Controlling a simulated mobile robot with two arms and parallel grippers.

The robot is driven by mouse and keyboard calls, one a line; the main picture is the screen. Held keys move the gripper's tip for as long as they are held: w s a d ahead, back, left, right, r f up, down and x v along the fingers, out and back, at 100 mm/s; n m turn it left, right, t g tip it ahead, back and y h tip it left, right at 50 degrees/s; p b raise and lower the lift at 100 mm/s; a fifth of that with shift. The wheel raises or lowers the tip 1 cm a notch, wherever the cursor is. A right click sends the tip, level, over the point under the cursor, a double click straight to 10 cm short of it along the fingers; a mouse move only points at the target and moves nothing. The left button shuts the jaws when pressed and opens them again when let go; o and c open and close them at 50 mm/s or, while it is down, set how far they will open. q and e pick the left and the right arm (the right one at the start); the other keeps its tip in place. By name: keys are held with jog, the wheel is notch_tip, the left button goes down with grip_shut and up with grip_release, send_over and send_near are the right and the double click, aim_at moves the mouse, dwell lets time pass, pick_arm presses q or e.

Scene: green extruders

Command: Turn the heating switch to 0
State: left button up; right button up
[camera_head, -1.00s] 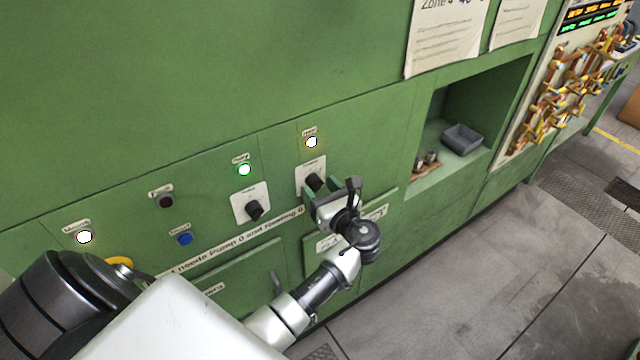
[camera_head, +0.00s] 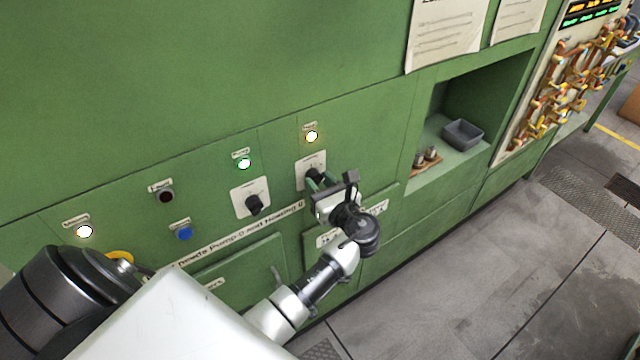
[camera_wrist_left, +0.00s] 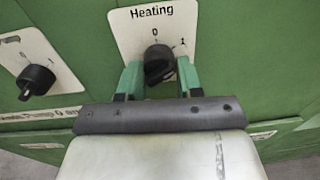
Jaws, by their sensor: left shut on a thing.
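The heating switch (camera_head: 312,174) is a black knob on a white plate on the green panel. In the left wrist view the knob (camera_wrist_left: 158,62) sits below the printed 0, with 1 to its upper right. Its exact pointing is hard to tell. My left gripper (camera_head: 316,184) is at the knob, and its green fingers (camera_wrist_left: 158,72) are shut on it, one on each side. The yellow-rimmed lamp (camera_head: 311,136) above the switch is lit. My right gripper is out of view.
A second black knob (camera_head: 254,204) on its own plate is left of the heating switch, below a lit green lamp (camera_head: 243,163). A blue button (camera_head: 183,232) and a dark red lamp (camera_head: 165,195) are farther left. A recess with a grey bin (camera_head: 463,134) is at right.

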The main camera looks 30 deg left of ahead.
pick_arm(q)
jog(key=shift+f+n+b, duration=0.15)
jog(key=shift+n+b, duration=0.55)
jog(key=shift+n, duration=0.3)
jog(key=shift+w+n+b, duration=0.1)
jog(key=shift+n+b, duration=4.05)
jog(key=shift+n, duration=0.65)
jog(key=o, duration=0.9)
